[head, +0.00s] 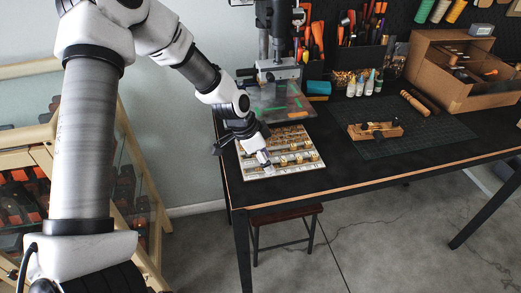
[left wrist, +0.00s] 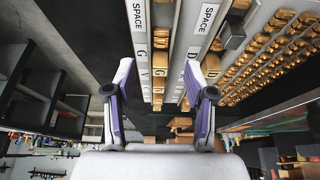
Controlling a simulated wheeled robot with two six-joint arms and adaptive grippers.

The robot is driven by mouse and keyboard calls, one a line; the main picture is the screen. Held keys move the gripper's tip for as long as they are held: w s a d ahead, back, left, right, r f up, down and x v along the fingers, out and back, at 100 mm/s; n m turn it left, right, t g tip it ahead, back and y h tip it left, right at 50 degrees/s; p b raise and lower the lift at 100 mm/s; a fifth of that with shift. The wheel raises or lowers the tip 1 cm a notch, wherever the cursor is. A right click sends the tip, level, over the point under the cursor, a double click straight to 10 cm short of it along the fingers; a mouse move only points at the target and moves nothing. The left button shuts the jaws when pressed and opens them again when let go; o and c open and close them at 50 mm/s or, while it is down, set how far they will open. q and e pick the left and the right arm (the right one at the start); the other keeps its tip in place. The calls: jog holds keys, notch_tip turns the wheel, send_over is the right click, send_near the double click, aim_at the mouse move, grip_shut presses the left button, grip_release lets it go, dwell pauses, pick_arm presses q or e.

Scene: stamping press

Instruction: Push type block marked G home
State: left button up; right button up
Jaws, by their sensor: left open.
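The type tray (head: 262,176) lies at the left end of the black table in the head view, with rows of small brass-coloured blocks. My left gripper (head: 263,158) is low over its left part. In the left wrist view my left gripper (left wrist: 160,78) is open, one finger on each side of a lane with several blocks. A block (left wrist: 160,61) stands in that lane beside the strip lettered G and V, between the fingers. I cannot read a letter on the block itself, nor tell whether a finger touches it. My right gripper is not in view.
A press (head: 277,72) stands behind the tray. A dark cutting mat (head: 410,135) holds a wooden tool (head: 376,130). A cardboard box (head: 446,72) stands at the back right. A grey block (left wrist: 232,36) sits near the tray's other rows. The table front is clear.

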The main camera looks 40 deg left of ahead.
pick_arm(q)
jog(key=v, duration=1.1)
jog(key=shift+s, duration=0.1)
jog(key=shift+c, duration=0.8)
jog(key=w+d+f+m+y+b, duration=0.25)
jog(key=d+m+y, duration=0.35)
jog(key=m, duration=1.2)
jog(key=shift+g, duration=0.3)
jog(key=x, duration=0.3)
jog(key=b+x, duration=0.1)
jog(key=x, duration=0.1)
jog(key=s+b+x, duration=0.1)
jog(key=x, duration=0.2)
jog(key=shift+w+f, duration=0.1)
jog(key=shift+f, duration=0.4)
jog(key=shift+a, duration=0.1)
jog(key=shift+s, duration=0.25)
grip_shut()
